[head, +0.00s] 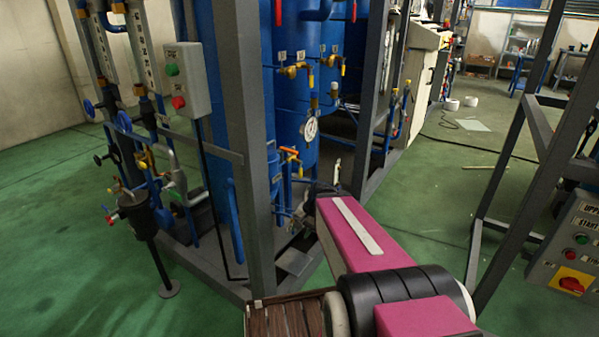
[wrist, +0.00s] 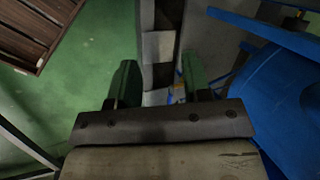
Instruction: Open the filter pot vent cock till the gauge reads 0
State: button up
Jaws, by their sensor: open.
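A dark filter pot (head: 133,213) appears to stand on a post at the lower left of the head view. Small cocks sit around it, one with a red handle (head: 107,210) on its left side; I cannot tell which is the vent cock. A round white gauge (head: 310,128) is on the blue vessel in the middle; its reading is too small to make out. My gripper (wrist: 159,78) is open and empty in the wrist view, its fingers over a grey post and green floor. In the head view my arm largely hides it, well right of the pot.
A grey upright post (head: 248,130) stands between the pot and my arm. Blue vessels (head: 225,90) with yellow valves fill the middle. A brown slatted platform (head: 285,317) is at the bottom. A control box (head: 572,250) is at the right. Green floor is open at the left.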

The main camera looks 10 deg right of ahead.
jog(key=w+r+m+t+y, duration=0.3)
jog(key=w+m+y, duration=0.2)
jog(key=m, duration=0.2)
jog(key=m+t+y, duration=0.3)
jog(key=m+t, duration=0.6)
jog(key=m, duration=0.5)
send_near(301, 172)
jog(key=x, duration=1)
jog(key=shift+w+f, duration=0.2)
jog(key=shift+w, duration=0.2)
grip_shut()
